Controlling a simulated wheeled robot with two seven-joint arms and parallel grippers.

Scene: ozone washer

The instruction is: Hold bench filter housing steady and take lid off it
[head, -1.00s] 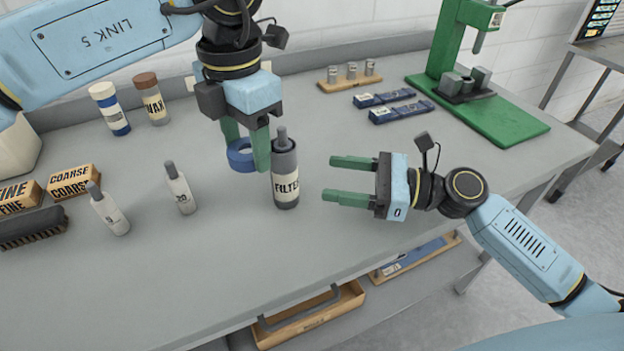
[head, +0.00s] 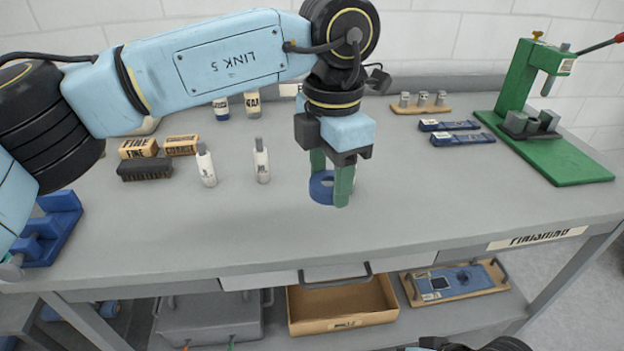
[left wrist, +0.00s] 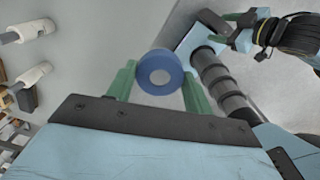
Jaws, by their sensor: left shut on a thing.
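The filter housing is not visible on the bench top in the head view, and I cannot make it out in the left wrist view. My left gripper (head: 332,190) points down over the bench, shut on a blue ring (head: 320,188). The left wrist view shows the ring (left wrist: 160,72) between the two green fingers, its hole facing the camera. My right gripper (left wrist: 235,28) shows small at the upper right of the left wrist view. Its grip is unclear there. Only a dark bit of my right arm shows at the head view's bottom edge.
Two white bottles (head: 262,163) (head: 206,166) stand left of the ring, near a dark brush (head: 145,169) and boxes. A green press (head: 545,115) and blue blocks (head: 460,133) are at right. Bare bench lies right of the left gripper. A wooden tray (head: 342,306) is below.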

